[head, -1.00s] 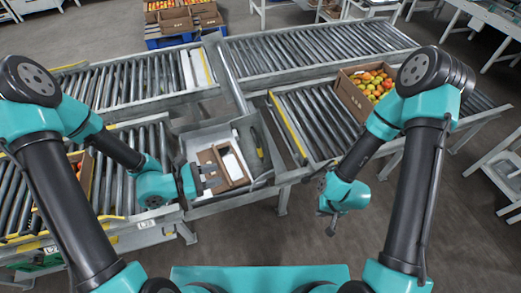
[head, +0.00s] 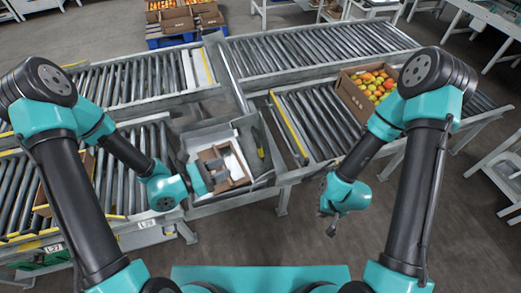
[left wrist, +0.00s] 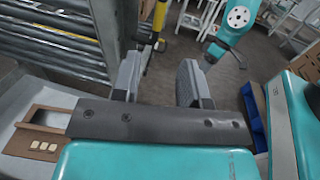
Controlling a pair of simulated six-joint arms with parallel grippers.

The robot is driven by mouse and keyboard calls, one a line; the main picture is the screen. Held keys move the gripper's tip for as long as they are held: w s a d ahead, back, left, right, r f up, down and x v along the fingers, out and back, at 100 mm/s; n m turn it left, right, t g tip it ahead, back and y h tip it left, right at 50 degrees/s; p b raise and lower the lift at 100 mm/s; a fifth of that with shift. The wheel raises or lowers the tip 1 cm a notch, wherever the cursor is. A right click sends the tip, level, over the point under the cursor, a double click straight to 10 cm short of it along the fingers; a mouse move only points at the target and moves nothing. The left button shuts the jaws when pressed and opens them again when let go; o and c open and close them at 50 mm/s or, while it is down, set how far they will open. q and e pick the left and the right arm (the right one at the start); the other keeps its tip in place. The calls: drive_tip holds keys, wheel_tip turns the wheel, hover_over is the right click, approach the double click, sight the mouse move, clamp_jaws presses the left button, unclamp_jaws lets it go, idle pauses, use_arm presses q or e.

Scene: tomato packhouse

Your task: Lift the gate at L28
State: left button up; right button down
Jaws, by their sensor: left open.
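A small plate (head: 147,223) on the front edge of the left roller lane carries a label that looks like L28 or L29; a second plate (head: 53,248) further left looks like L27. A yellow strip (head: 112,217) runs along the lane end by the first plate. I cannot tell for certain which part is the gate. My left gripper (head: 217,172) is open over the shallow grey tray, right of these plates; its two fingers also show apart and empty in the left wrist view (left wrist: 160,82). My right gripper (head: 328,222) hangs at right, its jaw state unclear.
The grey tray (head: 262,178) holds brown cardboard and a white sheet. Right of it, a roller lane with a yellow-edged bar (head: 288,128) bears a box of tomatoes (head: 345,88). More roller conveyors (head: 320,45) run behind. Clear floor lies at lower right.

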sight(261, 151)
use_arm(q)
drive_tip(key=x, duration=1.4)
drive_tip(key=shift+c, duration=0.5)
clamp_jaws()
